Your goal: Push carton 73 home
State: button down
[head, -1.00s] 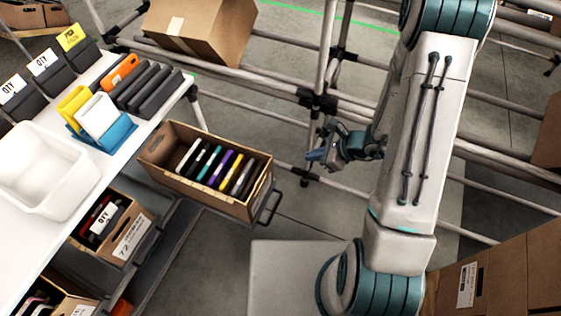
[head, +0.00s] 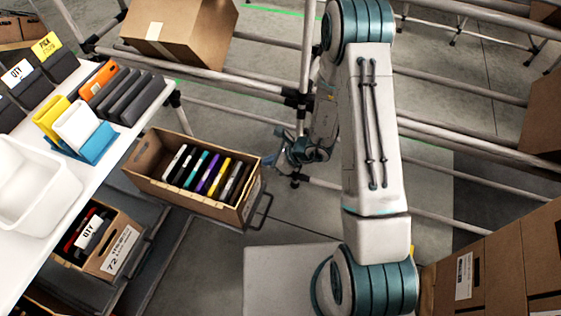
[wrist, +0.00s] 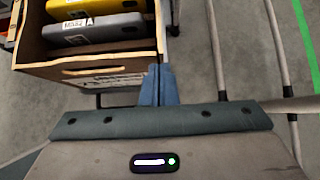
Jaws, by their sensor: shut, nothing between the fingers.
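The pulled-out carton (head: 187,202) is brown, open-topped and holds a row of coloured flat cases. I take it for carton 73, but its number cannot be read. It juts out past the table, tilted, with its labelled end facing my arm. My gripper (head: 274,158) is just right of that end, close to its upper corner. In the wrist view, the shut blue fingers (wrist: 159,72) are empty and at the right corner of the carton's end wall (wrist: 110,70). Whether they touch it I cannot tell. A label there is mostly hidden.
Carton 72 (head: 122,243) sits lower left under the white table (head: 25,240). A metal handle or bracket (head: 262,212) shows under the pulled-out carton's end. Rack pipes (head: 304,70) stand behind my arm. Brown cartons (head: 490,262) stand at the right. Grey floor is open below.

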jog(key=shift+w+a, duration=0.1)
jog(key=shift+a, duration=0.2)
